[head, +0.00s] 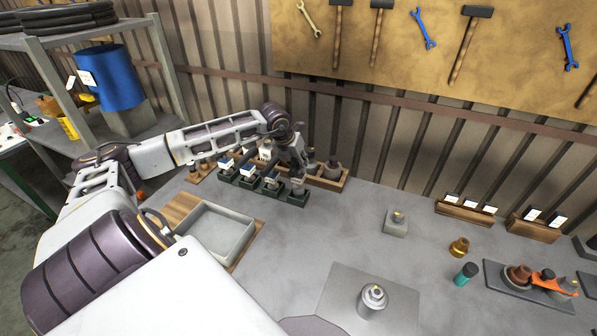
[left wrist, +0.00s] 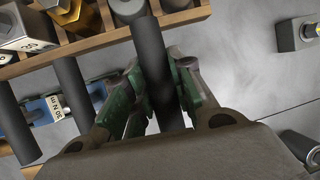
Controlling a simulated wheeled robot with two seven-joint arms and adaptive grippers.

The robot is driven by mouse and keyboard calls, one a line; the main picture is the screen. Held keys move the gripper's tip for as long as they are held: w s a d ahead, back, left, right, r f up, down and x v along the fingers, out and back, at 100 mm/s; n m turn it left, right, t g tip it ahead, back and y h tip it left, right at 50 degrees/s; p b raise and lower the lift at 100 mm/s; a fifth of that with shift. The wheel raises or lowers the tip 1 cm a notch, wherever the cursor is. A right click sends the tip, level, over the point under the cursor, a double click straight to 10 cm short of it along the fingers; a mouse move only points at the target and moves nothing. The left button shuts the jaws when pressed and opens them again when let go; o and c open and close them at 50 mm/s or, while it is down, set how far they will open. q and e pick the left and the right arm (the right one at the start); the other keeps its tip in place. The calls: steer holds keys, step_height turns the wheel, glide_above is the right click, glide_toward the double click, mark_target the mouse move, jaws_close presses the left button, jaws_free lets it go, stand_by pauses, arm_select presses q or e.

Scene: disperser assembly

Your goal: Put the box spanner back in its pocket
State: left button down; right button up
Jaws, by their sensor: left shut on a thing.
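My left gripper (head: 297,181) reaches down at the right end of the tool rack at the back of the table. In the left wrist view, its green-edged fingers (left wrist: 160,100) are shut on a dark grey cylinder (left wrist: 150,48), which I take to be the box spanner. The cylinder runs up past the fingers beside a wooden rack (left wrist: 100,42). Its lower end is hidden by the gripper, and I cannot tell whether it is in a pocket. My right gripper is not in view.
Several green holders (head: 228,177) with labelled tools stand close to the left of the gripper. A shallow grey tray (head: 212,232) lies nearer. A metal part (head: 372,298) on a plate and a small grey block (head: 396,224) stand to the right. The table's middle is clear.

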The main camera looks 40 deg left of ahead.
mark_target(299, 173)
arm_select(q)
steer(key=shift+f+p, duration=0.3)
steer(key=shift+f, duration=1.5)
steer(key=c, duration=1.2)
jaws_free()
steer(key=shift+c, duration=0.2)
steer(key=shift+s, duration=0.1)
steer(key=shift+b+v, duration=0.35)
steer(key=shift+v, duration=5.65)
